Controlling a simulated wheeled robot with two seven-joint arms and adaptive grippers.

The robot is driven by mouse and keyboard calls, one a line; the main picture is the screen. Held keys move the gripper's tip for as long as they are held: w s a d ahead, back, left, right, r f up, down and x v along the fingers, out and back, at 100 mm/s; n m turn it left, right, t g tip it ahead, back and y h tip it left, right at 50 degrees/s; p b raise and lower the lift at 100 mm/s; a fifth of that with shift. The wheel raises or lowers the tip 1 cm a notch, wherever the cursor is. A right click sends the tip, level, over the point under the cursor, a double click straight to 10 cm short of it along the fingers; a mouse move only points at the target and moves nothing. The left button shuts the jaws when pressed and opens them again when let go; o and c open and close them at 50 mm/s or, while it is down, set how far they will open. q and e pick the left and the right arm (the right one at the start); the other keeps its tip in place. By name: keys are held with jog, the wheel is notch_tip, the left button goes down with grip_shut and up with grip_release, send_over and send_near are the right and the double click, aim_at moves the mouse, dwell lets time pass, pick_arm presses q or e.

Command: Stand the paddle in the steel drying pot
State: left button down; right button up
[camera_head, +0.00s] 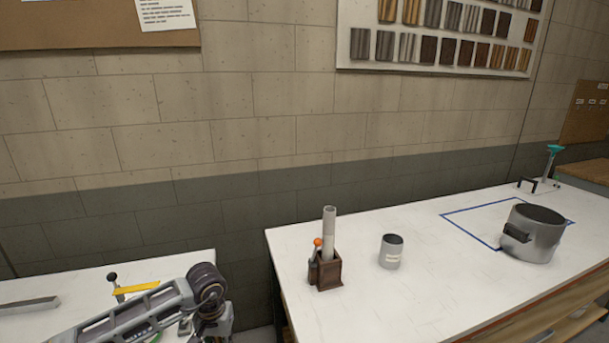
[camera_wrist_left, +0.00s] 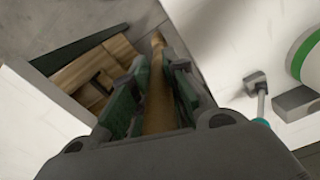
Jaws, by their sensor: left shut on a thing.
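In the left wrist view, my left gripper (camera_wrist_left: 160,72) is shut on the paddle (camera_wrist_left: 157,108), a tan wooden shaft running between the green finger pads. Its far end shows beyond the fingertips; the rest is hidden by the gripper body. In the head view only my left arm shows at the lower left; its gripper and the paddle cannot be made out. A small labelled steel pot (camera_head: 391,253) stands upright on the right-hand bench. A larger steel vessel (camera_head: 535,236) with a dark side block stands farther right. Which one is the drying pot is not certain. My right gripper is not in view.
A brown holder (camera_head: 326,271) with a tall grey tube (camera_head: 329,232) stands left of the small pot. A blue outline (camera_head: 470,235) marks the bench (camera_head: 345,315). A gap separates it from the left bench (camera_head: 60,284), which holds a yellow strip (camera_head: 137,288) and a grey bar (camera_head: 30,304).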

pick_arm(q)
jog(key=w+r+b, duration=0.1)
jog(key=w+r, duration=0.5)
jog(key=w, duration=0.1)
jog(key=shift+w, duration=0.25)
dwell(0.8)
jog(key=shift+r, duration=0.1)
dwell(0.3)
notch_tip(320, 180, up, 9)
jog(key=p, duration=0.8)
jog(key=shift+f+p, duration=0.2)
jog(key=shift+p, duration=0.1)
jog(key=shift+r+p, duration=0.5)
